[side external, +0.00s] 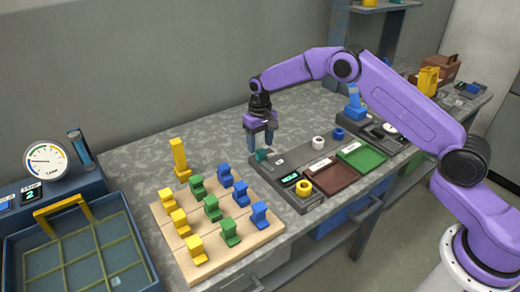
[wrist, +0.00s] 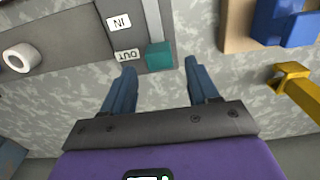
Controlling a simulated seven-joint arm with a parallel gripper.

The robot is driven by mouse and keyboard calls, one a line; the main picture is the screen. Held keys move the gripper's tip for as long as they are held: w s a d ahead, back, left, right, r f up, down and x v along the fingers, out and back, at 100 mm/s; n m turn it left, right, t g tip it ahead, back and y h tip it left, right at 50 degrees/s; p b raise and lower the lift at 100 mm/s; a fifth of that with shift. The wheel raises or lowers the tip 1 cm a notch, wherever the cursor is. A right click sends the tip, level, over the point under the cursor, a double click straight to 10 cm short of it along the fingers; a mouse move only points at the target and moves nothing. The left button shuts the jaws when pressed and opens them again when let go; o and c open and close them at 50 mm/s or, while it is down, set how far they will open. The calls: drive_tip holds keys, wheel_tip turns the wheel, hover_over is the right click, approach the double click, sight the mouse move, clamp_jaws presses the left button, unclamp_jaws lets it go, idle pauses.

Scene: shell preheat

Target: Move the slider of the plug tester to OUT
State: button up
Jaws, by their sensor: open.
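The plug tester (side external: 283,160) is a grey panel at the middle of the bench in the side view. Its teal slider (wrist: 159,56) is a small block in the wrist view, beside the OUT label (wrist: 127,56) at the near end of the track. The IN label (wrist: 118,22) lies further up, away from the slider. The slider also shows in the side view (side external: 262,155), just below my gripper (side external: 262,146). In the wrist view my gripper (wrist: 159,68) is open and empty. The slider lies between the lines of its fingers, around the fingertips; contact cannot be told.
A wooden board (side external: 228,241) with yellow, green and blue blocks stands left of the tester, near a yellow upright piece (side external: 180,158). A white ring (side external: 318,142), a brown tray (side external: 328,174) and a green tray (side external: 361,154) lie to its right.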

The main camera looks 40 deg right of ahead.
sight(260, 150)
wheel_tip(260, 150, up, 14)
drive_tip(key=shift+f, duration=0.15)
idle(0.5)
drive_tip(key=s+a+r+n, duration=0.3)
drive_tip(key=s, duration=0.8)
drive_tip(key=s+a+r+n, duration=0.3)
drive_tip(key=s, duration=0.8)
drive_tip(key=s+d+f+n, duration=0.2)
drive_tip(key=s+d, duration=0.3)
drive_tip(key=s, duration=0.7)
drive_tip(key=s+d+f+n, duration=0.1)
drive_tip(key=s+d+n, duration=0.3)
drive_tip(key=s, duration=0.8)
drive_tip(key=shift+d+f+n, duration=0.3)
drive_tip(key=shift+d+f, duration=0.05)
